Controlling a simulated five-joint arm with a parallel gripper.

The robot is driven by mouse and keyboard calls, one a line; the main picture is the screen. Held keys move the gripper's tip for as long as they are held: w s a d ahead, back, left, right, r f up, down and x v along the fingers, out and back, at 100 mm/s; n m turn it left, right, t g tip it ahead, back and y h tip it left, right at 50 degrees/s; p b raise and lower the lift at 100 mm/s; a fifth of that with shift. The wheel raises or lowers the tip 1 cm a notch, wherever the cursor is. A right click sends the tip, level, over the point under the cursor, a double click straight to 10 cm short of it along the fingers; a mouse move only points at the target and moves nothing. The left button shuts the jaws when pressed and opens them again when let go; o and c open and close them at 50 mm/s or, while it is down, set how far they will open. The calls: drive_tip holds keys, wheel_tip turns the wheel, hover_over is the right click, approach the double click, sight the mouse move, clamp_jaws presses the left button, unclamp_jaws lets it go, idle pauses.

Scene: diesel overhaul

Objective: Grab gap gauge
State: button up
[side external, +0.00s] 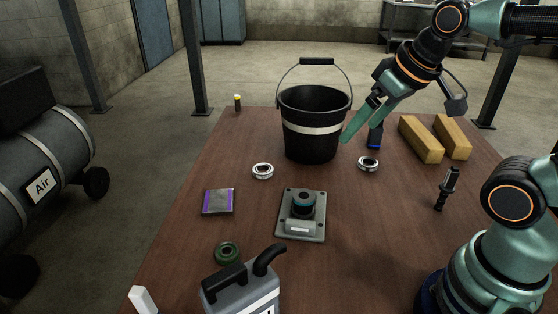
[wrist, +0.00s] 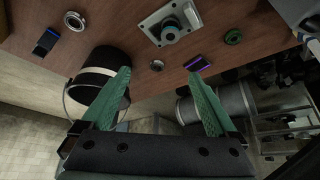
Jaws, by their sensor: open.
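A dark, narrow piece with a blue end (side external: 374,137) lies on the table just right of the bucket; it looks most like the gap gauge, but I cannot be sure. It also shows at the upper left of the wrist view (wrist: 46,41). My gripper (side external: 358,122) is open and empty, with its green fingers above the table beside the bucket, and partly overlaps this piece in the side view. In the wrist view my open fingers (wrist: 159,73) point toward the table edge, with the dark piece outside them to the left.
A black bucket (side external: 311,140) stands close left of my gripper. Two yellow blocks (side external: 421,139) lie to the right. Metal rings (side external: 368,164), a mounted part (side external: 303,222), a purple-edged packet (side external: 218,201) and a grey jug (side external: 240,292) occupy the table.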

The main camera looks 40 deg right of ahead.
sight(379, 126)
drive_tip(key=w+d+r+m+t+h, duration=0.2)
drive_tip(key=w+d+m, duration=0.1)
drive_tip(key=w+d, duration=0.3)
drive_tip(key=w+d+r+m+t+h, duration=0.1)
drive_tip(key=w+d+m+t+h, duration=0.2)
drive_tip(key=d, duration=0.6)
drive_tip(key=d+m+h, duration=0.5)
drive_tip(key=d+m, duration=0.1)
drive_tip(key=d, duration=1)
wheel_tip(379, 126, down, 21)
drive_tip(key=t, duration=0.1)
drive_tip(key=shift+x, duration=6)
drive_tip(key=shift+w+a+f, duration=0.1)
drive_tip(key=shift+c, duration=0.3)
clamp_jaws()
